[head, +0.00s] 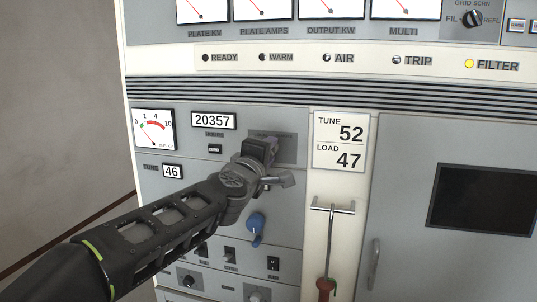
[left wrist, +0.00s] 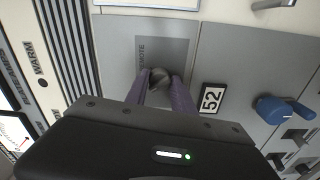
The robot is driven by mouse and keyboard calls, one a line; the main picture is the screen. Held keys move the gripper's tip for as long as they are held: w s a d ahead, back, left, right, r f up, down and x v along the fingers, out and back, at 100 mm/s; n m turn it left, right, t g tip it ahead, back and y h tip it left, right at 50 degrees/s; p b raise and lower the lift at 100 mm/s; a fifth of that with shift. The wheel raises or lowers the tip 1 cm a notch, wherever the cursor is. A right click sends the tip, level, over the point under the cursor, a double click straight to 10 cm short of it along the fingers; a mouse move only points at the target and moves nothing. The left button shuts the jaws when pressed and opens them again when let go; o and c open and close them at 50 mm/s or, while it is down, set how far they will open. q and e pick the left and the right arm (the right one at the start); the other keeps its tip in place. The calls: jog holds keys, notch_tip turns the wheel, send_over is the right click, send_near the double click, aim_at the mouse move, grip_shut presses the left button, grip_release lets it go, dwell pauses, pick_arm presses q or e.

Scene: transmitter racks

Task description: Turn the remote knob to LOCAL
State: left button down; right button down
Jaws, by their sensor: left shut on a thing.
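The remote knob (left wrist: 159,76) is a small dark round knob on a grey plate (left wrist: 180,48) in the left wrist view. The word REMOTE reads sideways on that plate; LOCAL is not readable. My left gripper (left wrist: 160,84) has its two purple fingers on either side of the knob, shut on it. In the head view my left gripper (head: 268,148) reaches up to the grey plate (head: 287,148) and hides the knob, so its pointing direction cannot be told. My right gripper is not in view.
A blue knob (head: 256,223) sticks out below my gripper. Small switches (head: 230,254) lie under it. A T-shaped hook (head: 330,210) hangs at right beside a door handle (head: 375,260). A TUNE and LOAD card (head: 340,142) is flat on the panel. Grey wall lies left.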

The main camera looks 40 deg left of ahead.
pick_arm(q)
jog(key=shift+n, duration=1)
jog(key=shift+f, duration=0.1)
jog(key=c, duration=1.1)
grip_release()
jog(key=shift+s, duration=0.15)
jog(key=v, duration=0.7)
jog(key=shift+s+d, duration=0.15)
jog(key=shift+s, duration=0.15)
